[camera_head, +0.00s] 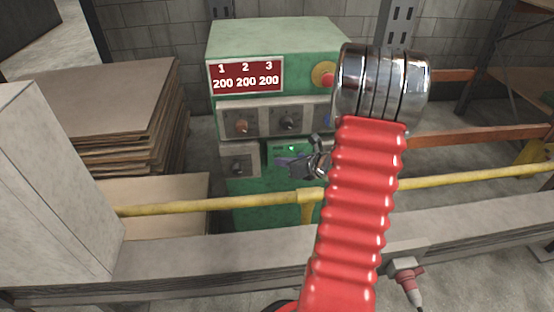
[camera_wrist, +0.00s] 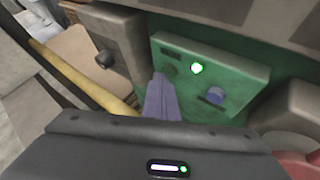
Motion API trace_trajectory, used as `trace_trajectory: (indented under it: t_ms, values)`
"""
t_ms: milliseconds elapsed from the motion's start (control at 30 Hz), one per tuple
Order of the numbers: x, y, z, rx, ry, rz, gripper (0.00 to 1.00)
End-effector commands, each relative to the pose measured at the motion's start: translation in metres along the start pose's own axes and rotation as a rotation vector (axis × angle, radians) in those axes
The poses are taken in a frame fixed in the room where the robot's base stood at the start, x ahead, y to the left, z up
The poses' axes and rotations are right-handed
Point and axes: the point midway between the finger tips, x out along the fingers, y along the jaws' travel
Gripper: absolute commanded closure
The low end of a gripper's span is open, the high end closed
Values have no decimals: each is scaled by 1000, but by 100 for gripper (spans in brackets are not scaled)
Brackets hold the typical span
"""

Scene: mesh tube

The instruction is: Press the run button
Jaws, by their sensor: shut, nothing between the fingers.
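A small dark round control (camera_wrist: 168,69) sits left of the lit button. No label naming the run button is readable. My gripper (camera_wrist: 160,80) is shut and empty, its tips in front of the panel, left of and below the lit button. I cannot tell whether the tips touch the panel. In the head view my gripper (camera_head: 298,168) covers part of the green panel (camera_head: 276,150).
The green machine (camera_head: 275,40) has a red display reading 200 200 200 and a red button on yellow (camera_head: 324,75). A yellow rail (camera_head: 215,204) crosses in front. Stacked boards (camera_head: 100,110) stand left, and a grey box (camera_head: 50,190) is at near left.

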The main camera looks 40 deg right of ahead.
Motion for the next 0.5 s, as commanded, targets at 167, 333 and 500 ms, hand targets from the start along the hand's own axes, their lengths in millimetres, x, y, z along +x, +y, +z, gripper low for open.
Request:
trace_trajectory:
  t_ms: [167, 333, 500]
  values:
    - [-5, 2, -2, 0, -1, -1, 100]
    - [-6, 3, -3, 0, -1, -1, 100]
    - [-6, 3, -3, 0, -1, -1, 100]
